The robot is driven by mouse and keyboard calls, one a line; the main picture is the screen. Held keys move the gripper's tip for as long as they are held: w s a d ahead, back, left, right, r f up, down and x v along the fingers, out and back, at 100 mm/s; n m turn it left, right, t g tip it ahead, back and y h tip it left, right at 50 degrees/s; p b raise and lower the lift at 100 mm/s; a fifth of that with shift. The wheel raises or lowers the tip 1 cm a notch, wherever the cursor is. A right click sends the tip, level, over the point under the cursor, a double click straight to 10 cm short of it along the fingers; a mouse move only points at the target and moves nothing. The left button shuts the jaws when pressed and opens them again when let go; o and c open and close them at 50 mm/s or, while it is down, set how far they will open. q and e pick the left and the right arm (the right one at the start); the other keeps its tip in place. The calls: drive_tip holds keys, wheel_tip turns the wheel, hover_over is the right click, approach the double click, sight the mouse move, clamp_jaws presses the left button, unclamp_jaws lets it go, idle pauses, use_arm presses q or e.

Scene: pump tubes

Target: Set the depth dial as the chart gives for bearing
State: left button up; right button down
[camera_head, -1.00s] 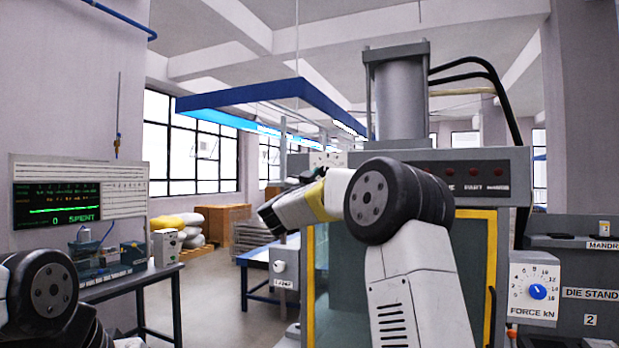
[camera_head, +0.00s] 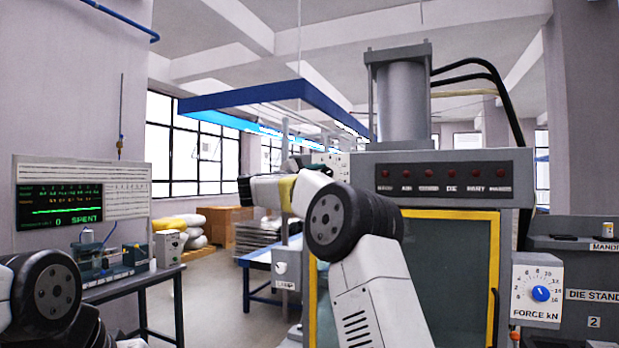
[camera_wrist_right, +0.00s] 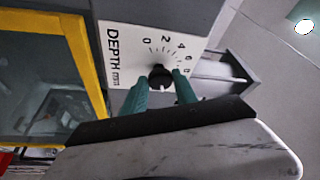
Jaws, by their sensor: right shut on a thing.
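The depth dial is a black knob (camera_wrist_right: 160,76) on a white plate (camera_wrist_right: 118,72) marked DEPTH mm, with a scale starting at 0, in the right wrist view. My right gripper (camera_wrist_right: 161,82) has its teal fingers on either side of the knob and is shut on it. I cannot read the knob's setting. In the head view my right arm reaches left across the press, and its fingertips are not clear. A pale board (camera_head: 124,172) with small tables hangs on the left wall; its print is too small to read. My left gripper is out of view.
The press (camera_head: 448,173) has a row of red lamps and a yellow-framed window (camera_head: 450,270). A FORCE kN dial (camera_head: 540,293) with a blue knob is at right, beside the die stand (camera_head: 590,270). A bench (camera_head: 120,280) with a small rig stands at left.

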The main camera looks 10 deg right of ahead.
drive_tip(key=shift+r+m+g+y, duration=0.1)
drive_tip(key=shift+m+g+y, duration=0.25)
drive_tip(key=shift+m, duration=0.75)
drive_tip(key=shift+r+m+g+y, duration=0.1)
drive_tip(key=shift+m+g+y, duration=0.2)
drive_tip(key=shift+m, duration=0.8)
drive_tip(key=c, duration=1)
unclamp_jaws()
drive_tip(key=shift+o, duration=0.2)
drive_tip(key=shift+a, duration=0.1)
drive_tip(key=v, duration=0.7)
drive_tip(key=shift+a, duration=0.3)
drive_tip(key=shift+s, duration=0.15)
